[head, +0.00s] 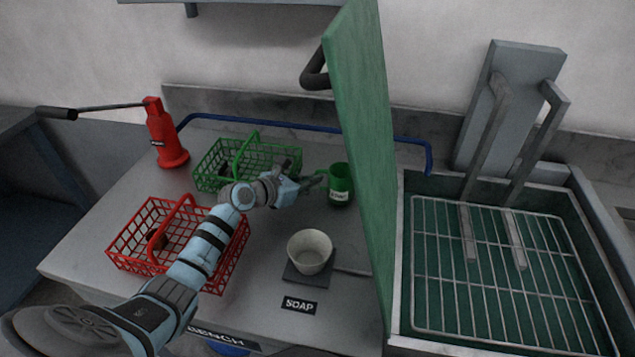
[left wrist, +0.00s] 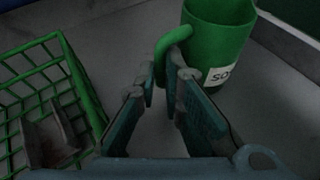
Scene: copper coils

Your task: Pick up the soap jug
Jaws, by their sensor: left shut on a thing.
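The green soap jug (head: 341,182) stands upright on the grey bench, just left of the tall green panel. It also shows in the left wrist view (left wrist: 222,45), with a white label whose visible letters begin "SO". Its handle faces my left gripper (head: 318,182). In the left wrist view my left gripper (left wrist: 170,75) has its fingertips on either side of the jug's handle and is shut on it. The jug's base looks to be on the bench. My right gripper is not in view.
A green wire basket (head: 270,176) stands behind my left arm, and a red basket (head: 128,243) stands in front. A pale cup (head: 310,252) sits on a dark pad (head: 296,277) near the SOAP label (head: 299,305). The green panel (head: 362,150) closely bounds the jug's right.

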